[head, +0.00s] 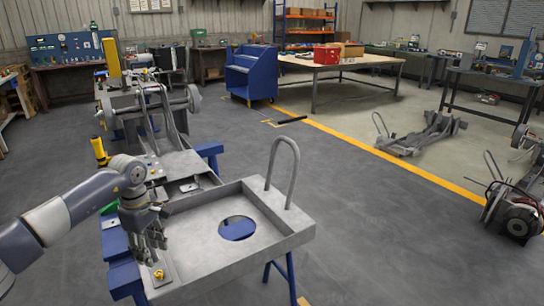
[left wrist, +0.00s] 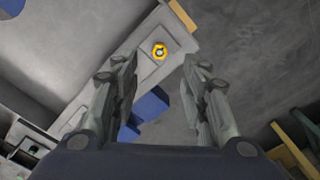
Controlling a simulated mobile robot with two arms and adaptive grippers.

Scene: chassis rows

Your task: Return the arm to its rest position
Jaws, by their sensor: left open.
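My left arm comes in from the left in the head view. My left gripper (head: 153,246) points down above the left edge of the grey chassis tray (head: 200,250). In the left wrist view the two fingers of the left gripper (left wrist: 160,76) stand well apart with nothing between them. My right gripper is not in view.
The chassis stands on blue supports (head: 124,279) and has an upright grey hoop (head: 283,165). A blue cabinet (head: 250,77) and a wooden-topped table (head: 345,63) stand behind. Other chassis frames (head: 418,137) lie on the floor at right. The floor between is mostly clear.

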